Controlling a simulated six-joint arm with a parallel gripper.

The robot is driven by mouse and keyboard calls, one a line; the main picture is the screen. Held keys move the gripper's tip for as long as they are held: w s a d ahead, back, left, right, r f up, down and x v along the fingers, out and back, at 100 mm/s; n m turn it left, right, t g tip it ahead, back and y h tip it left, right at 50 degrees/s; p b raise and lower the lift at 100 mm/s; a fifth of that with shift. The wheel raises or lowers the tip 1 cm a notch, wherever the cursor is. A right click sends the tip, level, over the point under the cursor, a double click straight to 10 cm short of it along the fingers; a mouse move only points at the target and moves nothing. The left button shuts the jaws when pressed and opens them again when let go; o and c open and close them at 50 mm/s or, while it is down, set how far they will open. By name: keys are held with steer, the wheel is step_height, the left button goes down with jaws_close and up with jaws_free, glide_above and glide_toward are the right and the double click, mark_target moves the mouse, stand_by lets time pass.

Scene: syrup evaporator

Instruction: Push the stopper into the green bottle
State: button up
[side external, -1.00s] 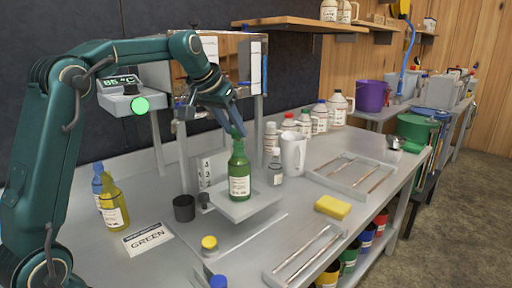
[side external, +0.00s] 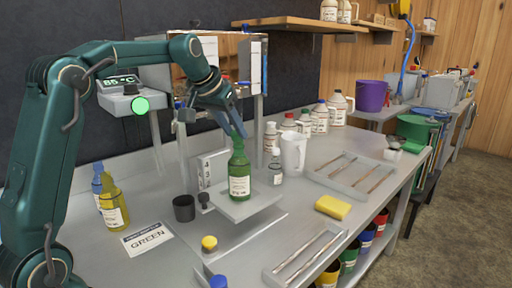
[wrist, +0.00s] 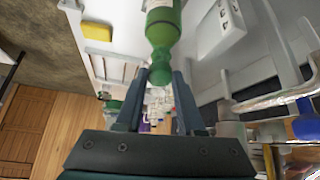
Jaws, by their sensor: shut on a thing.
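The green bottle (side external: 239,182) stands upright on a raised grey plate (side external: 265,199), a white label on its front. My gripper (side external: 237,131) points down over the bottle's mouth. In the wrist view the bottle (wrist: 162,30) lies beyond my gripper (wrist: 160,75), in line with it. The fingers are shut on a green stopper (wrist: 160,77), which sits at the top of the neck. Stopper and bottle are nearly the same green, and the fingers hide part of the joint. I cannot tell how deep the stopper sits.
A yellow bottle (side external: 113,208) and a blue one stand at left by a GREEN card (side external: 148,237). A dark cup (side external: 184,208), yellow stopper (side external: 209,243) and blue stopper (side external: 218,281) lie nearer. A white jug (side external: 293,155), several bottles, a sponge (side external: 333,207) and trays are at right.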

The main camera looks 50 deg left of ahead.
steer(key=shift+f, duration=0.3)
stand_by(0.5)
steer(key=o, duration=1.4)
steer(key=shift+r, duration=0.1)
steer(key=shift+r, duration=2)
jaws_close()
steer(key=shift+f, duration=1.25)
